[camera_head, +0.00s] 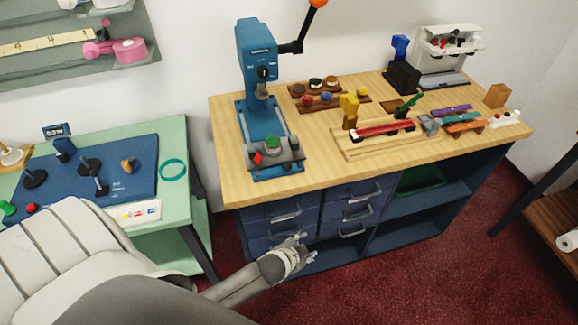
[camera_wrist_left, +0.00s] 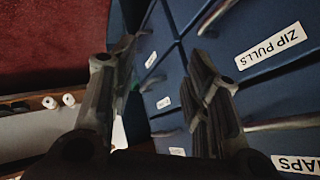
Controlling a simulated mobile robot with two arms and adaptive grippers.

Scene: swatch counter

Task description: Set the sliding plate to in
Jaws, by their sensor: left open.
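The sliding plate (camera_head: 282,151) is a grey slab on the blue base of a tall press (camera_head: 256,65) in the head view. It carries a green round piece and a red knob at its left. It sits toward the front end of the base, forward of the press head. My left gripper (camera_head: 300,247) is open, low in front of the blue drawers, below the counter top and well apart from the plate. In the left wrist view its two fingers (camera_wrist_left: 160,95) are spread with nothing seen between them. My right gripper is not in view.
Blue drawers with metal handles (camera_head: 287,216) stand close to my left gripper. Wooden trays (camera_head: 375,140) lie right of the press. A green table (camera_head: 185,215) stands at the left.

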